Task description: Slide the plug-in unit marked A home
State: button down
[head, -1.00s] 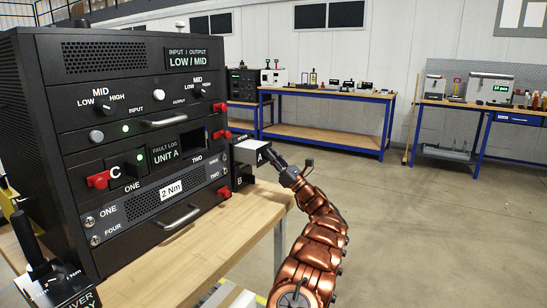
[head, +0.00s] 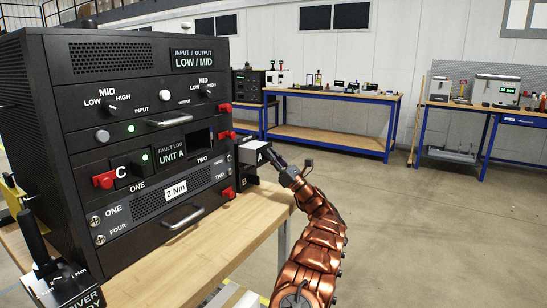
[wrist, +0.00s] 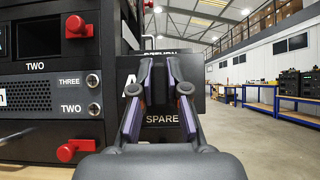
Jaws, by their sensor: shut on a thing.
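The plug-in unit marked A (head: 252,147) is a dark box with a pale top, just right of the rack (head: 62,150). In the wrist view its dark face (wrist: 129,85) is partly hidden behind my fingers. My gripper (head: 277,161) is shut on its front; the fingers also fill the middle of the wrist view (wrist: 160,92). In the rack, a dark open bay (head: 201,142) above the label TWO is empty. Unit C (head: 127,172) sits in bay ONE to its left, beside a red latch (head: 104,180).
A unit or holder marked B (head: 243,182) is below A, and a SPARE label (wrist: 163,120) shows there. Red latches (wrist: 77,26) stick out from the rack's right side. Blue-framed tables (head: 335,95) stand far back.

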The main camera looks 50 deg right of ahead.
aim_at(264, 160)
jog(key=shift+w+a+r, duration=0.1)
jog(key=shift+w+a, duration=0.1)
jog(key=shift+w, duration=0.55)
jog(key=shift+w+a, duration=0.15)
jog(key=shift+w, duration=0.6)
jog(key=shift+w+a, duration=0.35)
jog(key=shift+w, duration=0.1)
jog(key=shift+s, duration=0.4)
dwell(0.3)
jog(key=shift+s+d, duration=0.35)
jog(key=shift+s, duration=0.3)
jog(key=shift+s+d, duration=0.3)
jog(key=shift+s, duration=0.65)
jog(key=shift+s+d, duration=0.2)
jog(key=shift+s, duration=0.6)
jog(key=shift+s+d, duration=0.2)
jog(key=shift+s, duration=0.55)
jog(key=shift+s+d, duration=0.2)
jog(key=shift+s, duration=0.6)
